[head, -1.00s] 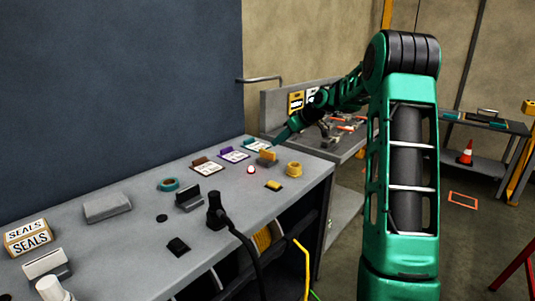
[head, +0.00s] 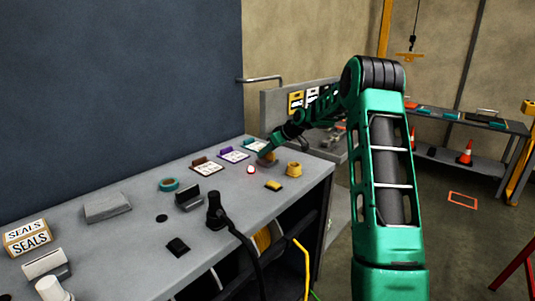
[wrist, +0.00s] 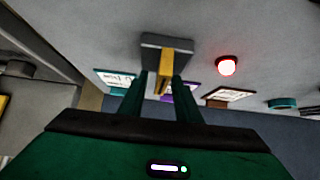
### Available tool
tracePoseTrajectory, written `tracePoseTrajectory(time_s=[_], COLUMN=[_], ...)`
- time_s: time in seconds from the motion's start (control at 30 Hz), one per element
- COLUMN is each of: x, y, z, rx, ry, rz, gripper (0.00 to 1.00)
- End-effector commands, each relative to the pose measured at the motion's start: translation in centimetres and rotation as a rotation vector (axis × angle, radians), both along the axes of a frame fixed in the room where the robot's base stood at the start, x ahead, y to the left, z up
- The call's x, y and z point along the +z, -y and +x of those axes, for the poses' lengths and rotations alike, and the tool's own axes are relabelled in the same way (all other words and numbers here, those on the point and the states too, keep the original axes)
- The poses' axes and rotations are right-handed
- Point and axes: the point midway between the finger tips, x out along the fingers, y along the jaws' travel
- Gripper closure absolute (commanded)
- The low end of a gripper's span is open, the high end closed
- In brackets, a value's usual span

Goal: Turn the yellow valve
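The yellow valve handle (wrist: 165,72) stands up from a grey block (wrist: 168,42) in the wrist view. My gripper (wrist: 162,88) is open, with its two green fingers on either side of the handle. A gap shows on the handle's left; the right finger is very close to it, and I cannot tell whether they touch. In the head view my gripper (head: 266,150) is over the grey block (head: 266,161) at the bench's back right and hides most of the yellow handle.
A glowing red lamp (head: 251,170) sits beside the valve block, also in the wrist view (wrist: 227,66). A yellow ring-like part (head: 294,169) and small yellow block (head: 274,185) stand nearby. Label cards (head: 233,155) line the back. A black connector (head: 215,210) with cable is at the front.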

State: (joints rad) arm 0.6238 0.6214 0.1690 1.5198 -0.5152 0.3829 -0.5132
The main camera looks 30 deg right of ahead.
Motion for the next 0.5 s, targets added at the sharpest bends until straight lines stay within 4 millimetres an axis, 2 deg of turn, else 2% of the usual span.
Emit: tracePoseTrajectory(time_s=[0.13,0.23,0.27,0.37,0.4,0.5], x=[0.0,0.0,0.0,0.0,0.0,0.1], y=[0.0,0.0,0.0,0.0,1.3,0.8], z=[0.0,0.0,0.0,0.0,0.0,-0.1], rx=[0.0,0.0,0.0,-0.001,-0.004,-0.012], ry=[0.0,0.0,0.0,0.0,0.001,0.001], rz=[0.0,0.0,0.0,-0.001,0.0,-0.002], gripper=[0.72,0.96,1.0,1.0,1.0,1.0])
